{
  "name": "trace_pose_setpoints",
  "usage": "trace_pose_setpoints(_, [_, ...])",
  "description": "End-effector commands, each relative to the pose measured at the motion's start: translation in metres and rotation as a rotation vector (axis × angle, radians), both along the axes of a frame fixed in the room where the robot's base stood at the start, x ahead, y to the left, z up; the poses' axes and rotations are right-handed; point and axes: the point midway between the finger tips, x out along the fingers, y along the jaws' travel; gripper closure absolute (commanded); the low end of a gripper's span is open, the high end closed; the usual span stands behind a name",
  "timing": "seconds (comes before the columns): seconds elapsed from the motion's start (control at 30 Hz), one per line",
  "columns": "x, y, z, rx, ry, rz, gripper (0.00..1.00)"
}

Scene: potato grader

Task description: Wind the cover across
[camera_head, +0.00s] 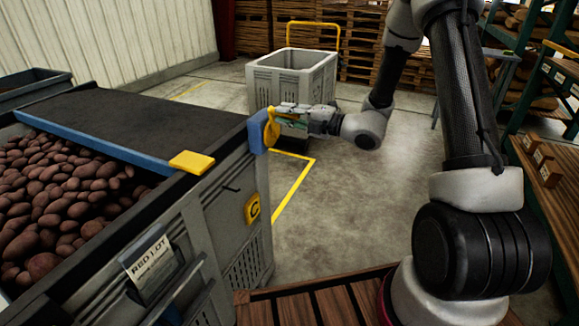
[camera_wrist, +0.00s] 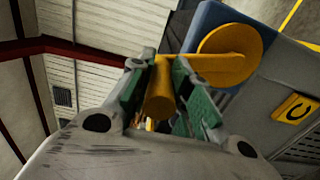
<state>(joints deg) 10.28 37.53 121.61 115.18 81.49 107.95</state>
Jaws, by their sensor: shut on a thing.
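The dark cover (camera_head: 130,118) lies over the far part of the grey crate (camera_head: 215,222), with a blue bar (camera_head: 95,147) along its near edge. Red potatoes (camera_head: 60,195) show uncovered in the near part. A blue housing (camera_head: 257,128) sits at the crate's right corner. It carries a yellow crank (camera_head: 271,128), whose round hub and handle (camera_wrist: 159,92) show in the wrist view. My gripper (camera_head: 283,117) is beside the housing, its green-padded fingers (camera_wrist: 172,95) on both sides of the handle. The gripper is shut on the handle.
A yellow tab (camera_head: 191,162) sits on the crate's rim by the bar's end. A label (camera_head: 148,256) hangs on the crate's front. A grey bin trolley (camera_head: 293,80) stands behind my gripper. Shelving (camera_head: 555,90) is at the right. Concrete floor is open between.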

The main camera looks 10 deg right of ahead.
Motion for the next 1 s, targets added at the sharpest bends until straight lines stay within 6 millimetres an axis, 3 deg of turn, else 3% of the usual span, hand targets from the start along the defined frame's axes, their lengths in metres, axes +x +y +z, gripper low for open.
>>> trace_pose_setpoints(0.03, [-0.016,0.011,-0.011,0.008,0.033,0.028,1.0])
trace_pose_setpoints(0.2, [-0.029,0.02,-0.023,0.006,0.035,0.027,1.0])
trace_pose_setpoints(0.77, [-0.05,0.035,-0.061,-0.001,0.04,0.025,1.0])
trace_pose_setpoints(1.0, [-0.055,0.038,-0.088,0.0,0.042,0.025,1.0])
